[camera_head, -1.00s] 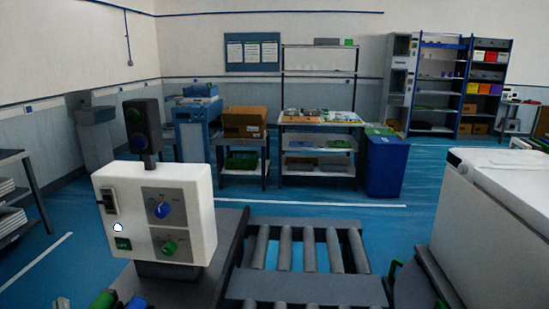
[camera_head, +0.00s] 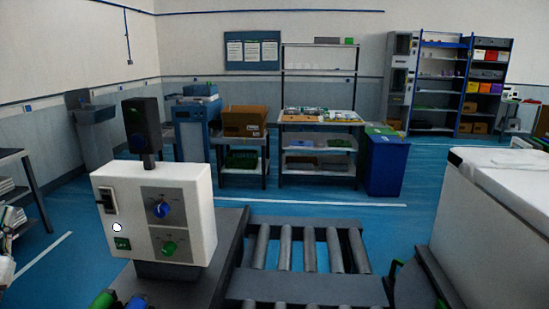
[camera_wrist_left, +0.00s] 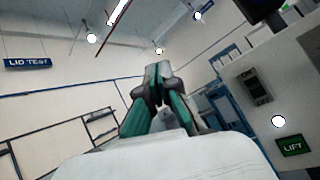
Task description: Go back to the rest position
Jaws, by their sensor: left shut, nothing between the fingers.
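My left gripper shows in the left wrist view (camera_wrist_left: 158,78). Its two dark fingers with teal sides come together at the tips, shut with nothing between them. It points up toward the wall and ceiling, apart from everything around it. In the head view only a small pale piece at the lower left edge may belong to my left arm. My right gripper is in neither view.
A white control box (camera_head: 183,246) with knobs and a green button stands close in front; part of it shows at right in the wrist view (camera_wrist_left: 261,130). A roller conveyor (camera_head: 308,250) lies beside it. A white block (camera_head: 480,215) stands at right. Blue floor is open behind.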

